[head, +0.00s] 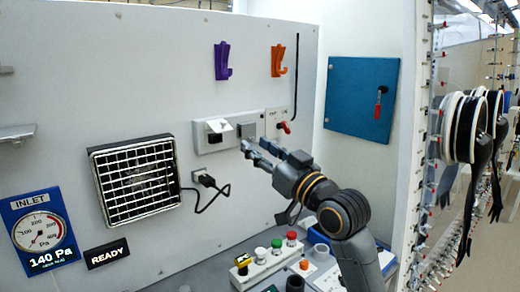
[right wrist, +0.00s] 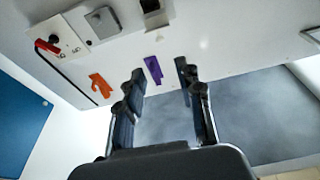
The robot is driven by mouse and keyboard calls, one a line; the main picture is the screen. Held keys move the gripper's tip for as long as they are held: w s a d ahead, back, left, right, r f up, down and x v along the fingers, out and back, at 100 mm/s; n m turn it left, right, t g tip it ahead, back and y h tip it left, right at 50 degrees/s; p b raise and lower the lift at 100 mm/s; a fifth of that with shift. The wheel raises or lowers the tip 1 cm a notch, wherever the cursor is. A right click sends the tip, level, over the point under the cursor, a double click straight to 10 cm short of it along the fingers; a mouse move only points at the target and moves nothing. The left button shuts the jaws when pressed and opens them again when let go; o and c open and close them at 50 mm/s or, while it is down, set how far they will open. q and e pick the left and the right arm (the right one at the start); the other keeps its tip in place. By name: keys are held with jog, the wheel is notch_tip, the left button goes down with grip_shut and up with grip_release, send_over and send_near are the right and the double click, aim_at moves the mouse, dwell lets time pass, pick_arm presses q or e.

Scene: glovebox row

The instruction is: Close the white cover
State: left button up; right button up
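The white cover (head: 219,125) is a small flap on the wall's light grey socket plate in the head view. It stands out from the plate, raised, with a dark socket (head: 214,138) under it. In the right wrist view the open socket (right wrist: 152,8) is at the top edge, partly cut off. A grey square cover (head: 247,130) lies flat beside it on the right. My right gripper (head: 254,146) is below and right of the white cover, apparently touching nothing. Its two fingers (right wrist: 161,74) are spread with nothing between them. My left gripper is not in view.
A red-handled switch (head: 284,127) is right of the plate. A black plug with a cable (head: 207,181) is below it. Purple (head: 222,60) and orange (head: 278,60) hooks are above. A vent grille (head: 135,180) is at left. A button box (head: 268,262) stands on the bench below.

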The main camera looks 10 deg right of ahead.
jog(key=r+g+p, duration=0.1)
jog(key=r+p, duration=0.1)
jog(key=a+r+g+p, duration=0.1)
jog(key=r+p, duration=0.1)
jog(key=r, duration=0.1)
jog(key=a+r+n+g+p, duration=0.1)
jog(key=r+p, duration=0.1)
jog(key=p, duration=0.1)
jog(key=shift+w+a+r+g+h, duration=0.1)
jog(key=shift+w+r+g+h, duration=0.1)
jog(key=shift+g+h, duration=0.1)
jog(key=m+g+h+p, duration=0.1)
jog(key=g+h+p, duration=0.2)
jog(key=p, duration=0.6)
send_near(224, 121)
jog(key=x, duration=0.7)
jog(key=shift+w+a+f+p, duration=0.2)
jog(key=shift+w+f+p, duration=0.05)
jog(key=shift+w+p, duration=0.1)
jog(key=shift+t, duration=0.3)
grip_shut()
